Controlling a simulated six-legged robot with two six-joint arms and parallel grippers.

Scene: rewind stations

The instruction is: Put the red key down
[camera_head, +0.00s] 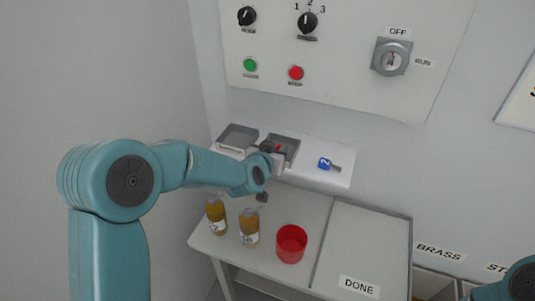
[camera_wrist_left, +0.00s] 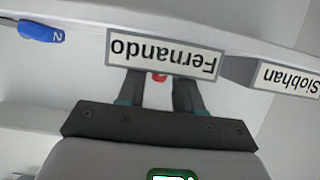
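The red key (camera_head: 279,147) shows as a small red patch at the right-hand grey tray (camera_head: 294,142) on the white shelf. In the left wrist view a bit of the red key (camera_wrist_left: 158,78) shows between my fingertips, partly hidden behind the tray's "Fernando" label (camera_wrist_left: 164,53). My left gripper (camera_head: 273,150) is at this tray. In the left wrist view the fingers of my left gripper (camera_wrist_left: 158,88) are apart, with a gap around the red bit, so it looks open. My right gripper is not in view.
A second grey tray (camera_head: 238,137), labelled "Siobhan" (camera_wrist_left: 290,77), stands left of the first. A blue key (camera_head: 329,164) lies on the shelf to the right. Below are two amber bottles (camera_head: 217,218) (camera_head: 249,229), a red cup (camera_head: 291,244) and a "DONE" area (camera_head: 365,245). A control panel (camera_head: 345,60) hangs above.

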